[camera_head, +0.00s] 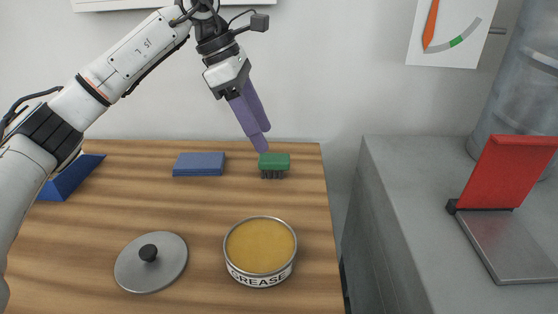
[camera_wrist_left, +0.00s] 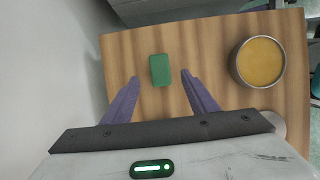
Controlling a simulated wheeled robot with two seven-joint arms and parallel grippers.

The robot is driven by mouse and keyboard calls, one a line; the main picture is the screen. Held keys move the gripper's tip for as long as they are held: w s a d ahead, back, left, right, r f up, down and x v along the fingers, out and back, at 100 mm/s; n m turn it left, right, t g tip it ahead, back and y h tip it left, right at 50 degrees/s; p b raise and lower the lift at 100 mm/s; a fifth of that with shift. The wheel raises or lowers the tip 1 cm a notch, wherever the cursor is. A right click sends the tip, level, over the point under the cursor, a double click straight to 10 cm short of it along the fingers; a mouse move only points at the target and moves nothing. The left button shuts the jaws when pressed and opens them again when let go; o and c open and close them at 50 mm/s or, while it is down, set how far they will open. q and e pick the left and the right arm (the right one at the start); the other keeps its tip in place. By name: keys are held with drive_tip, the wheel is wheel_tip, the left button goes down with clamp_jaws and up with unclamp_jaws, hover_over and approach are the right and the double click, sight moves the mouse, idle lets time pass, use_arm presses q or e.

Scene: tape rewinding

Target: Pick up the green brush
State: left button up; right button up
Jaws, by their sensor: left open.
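The green brush (camera_head: 274,162) stands bristles down on the wooden table, near its back right corner. Its dark bristles show below the green back in the head view. In the left wrist view the brush (camera_wrist_left: 160,69) lies between the lines of the two fingers, a little beyond their tips. My left gripper (camera_head: 264,142) has purple fingers and points down above the brush, just behind or over it. In the left wrist view the gripper (camera_wrist_left: 160,75) is open with nothing between its fingers. My right gripper is in neither view.
A blue block (camera_head: 199,164) lies left of the brush. An open grease tin (camera_head: 260,247) and a grey lid with a black knob (camera_head: 151,262) are nearer the front. A grey counter (camera_head: 400,220) with a red-flapped device (camera_head: 508,172) stands right of the table.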

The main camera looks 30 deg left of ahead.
sight(274, 157)
use_arm(q)
drive_tip(key=x, duration=0.8)
drive_tip(key=shift+b, duration=0.4)
drive_tip(key=shift+r, duration=0.1)
drive_tip(key=c, duration=1.2)
drive_tip(key=shift+o, duration=0.2)
wheel_tip(274, 157, up, 10)
drive_tip(key=shift+r+p, duration=0.1)
drive_tip(key=shift+p, duration=0.65)
drive_tip(key=o, duration=0.4)
drive_tip(key=shift+c, duration=1.3)
